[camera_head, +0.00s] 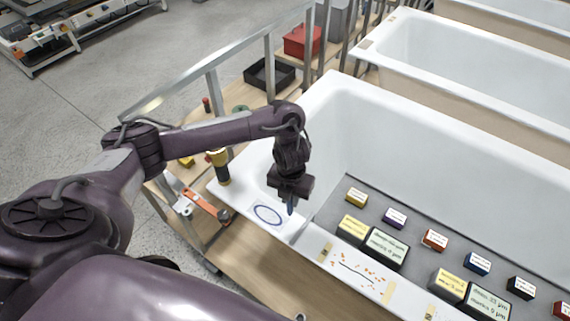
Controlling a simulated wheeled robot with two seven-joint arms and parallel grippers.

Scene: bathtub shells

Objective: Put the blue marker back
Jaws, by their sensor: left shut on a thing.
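My left gripper (291,196) is shut on the blue marker (291,207) and points down over the near left corner of the white bathtub shell (320,110). Only a short part of the marker shows below the fingers. A blue oval outline (268,215) is drawn on the white rim, just left of the marker's tip. I cannot tell whether the tip touches the surface. My right gripper is not in view.
Labelled boxes, such as a black one (384,250) and a yellow one (353,228), stand on the grey tub floor. A yellow-and-black tool (218,166) and an orange-handled tool (203,204) are left of the tub. A black tray (269,76) lies behind.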

